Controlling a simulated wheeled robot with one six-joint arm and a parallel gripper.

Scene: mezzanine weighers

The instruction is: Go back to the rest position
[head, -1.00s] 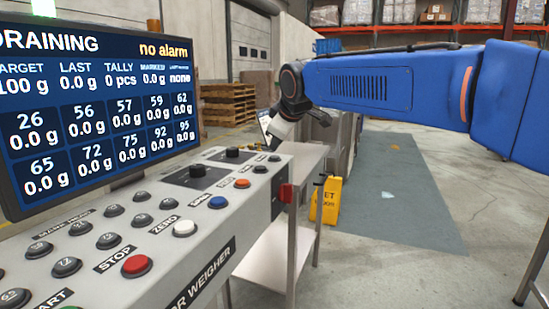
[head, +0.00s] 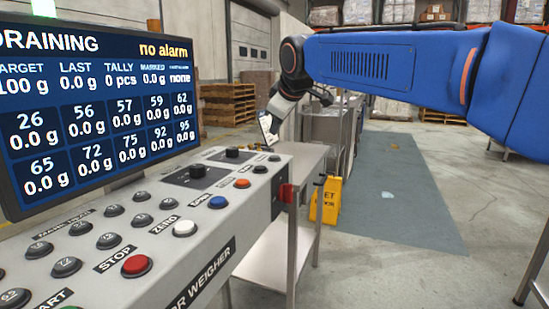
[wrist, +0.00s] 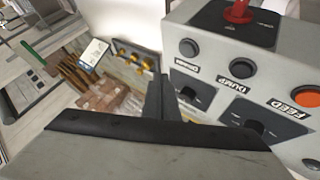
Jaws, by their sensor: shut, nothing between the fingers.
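My gripper (wrist: 163,95) shows in the wrist view as dark fingers, shut and empty, in front of the weigher's control panel (wrist: 212,60). In the head view my blue arm reaches in from the right, and its grey wrist points down and left beyond the panel's far end. The fingertips are hard to make out there. The grey control panel (head: 236,218) stands at lower left with red, white, blue and orange buttons. It seems clear of my gripper.
A screen (head: 100,110) reading "DRAINING" and "no alarm" rises behind the panel. A steel table (head: 262,262) stands beside it. A yellow floor sign (head: 327,200) stands beyond. Wooden pallets (head: 228,103) are at the back.

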